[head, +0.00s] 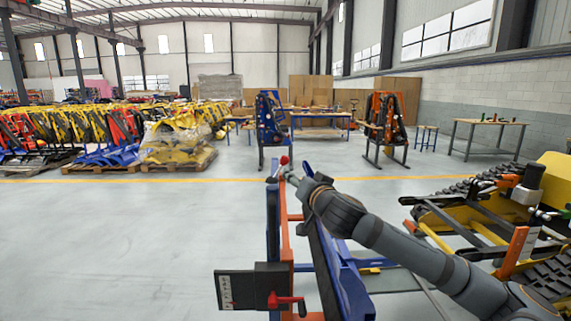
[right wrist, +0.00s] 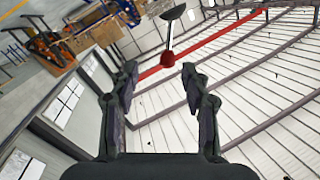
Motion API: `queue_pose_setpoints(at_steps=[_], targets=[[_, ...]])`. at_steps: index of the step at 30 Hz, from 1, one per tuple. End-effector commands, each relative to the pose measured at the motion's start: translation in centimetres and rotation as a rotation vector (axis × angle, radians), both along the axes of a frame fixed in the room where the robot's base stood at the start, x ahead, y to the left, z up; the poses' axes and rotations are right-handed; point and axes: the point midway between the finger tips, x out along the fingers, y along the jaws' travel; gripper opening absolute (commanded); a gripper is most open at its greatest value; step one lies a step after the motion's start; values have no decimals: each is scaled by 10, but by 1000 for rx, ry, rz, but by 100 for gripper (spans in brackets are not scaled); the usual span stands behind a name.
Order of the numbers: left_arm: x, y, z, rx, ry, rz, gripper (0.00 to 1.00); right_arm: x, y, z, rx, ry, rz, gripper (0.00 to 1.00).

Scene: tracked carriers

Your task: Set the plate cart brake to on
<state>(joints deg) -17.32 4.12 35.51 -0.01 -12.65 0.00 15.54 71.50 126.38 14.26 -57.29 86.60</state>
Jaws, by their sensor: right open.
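The blue and orange cart (head: 273,222) stands upright in front of me in the head view. Lower down, a dark box with a white label plate (head: 228,290) carries a red handle (head: 285,300). Which of these is the brake I cannot tell. My right gripper (head: 293,176) is close to the red knob, and its fingers (right wrist: 159,72) are open and empty. My left gripper is not in view.
A yellow tracked carrier (head: 548,180) stands at the right, beneath and beside my right arm. Further back are two upright machines (head: 270,125), (head: 384,125) and a workbench (head: 490,124). Pallets with yellow parts (head: 178,145) stand at the left. The floor left of the cart is clear.

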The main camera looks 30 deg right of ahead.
Motion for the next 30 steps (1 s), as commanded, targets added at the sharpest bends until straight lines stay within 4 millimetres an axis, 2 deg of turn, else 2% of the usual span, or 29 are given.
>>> queue_pose_setpoints(at_steps=[1, 3, 8, 14, 20, 30], targets=[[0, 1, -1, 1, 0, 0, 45, -2, 0, 15, 8, -32, 3, 47], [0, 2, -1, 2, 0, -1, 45, -4, 1, 25, 23, -53, 6, 47], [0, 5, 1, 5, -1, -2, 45, -3, 1, 28, 31, -58, 6, 47], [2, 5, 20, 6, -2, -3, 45, 9, -4, 33, 39, -60, 7, 47], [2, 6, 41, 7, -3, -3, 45, 32, -9, 32, 40, -58, 5, 47], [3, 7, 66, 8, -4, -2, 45, 85, -22, 29, 32, -55, 5, 47]])
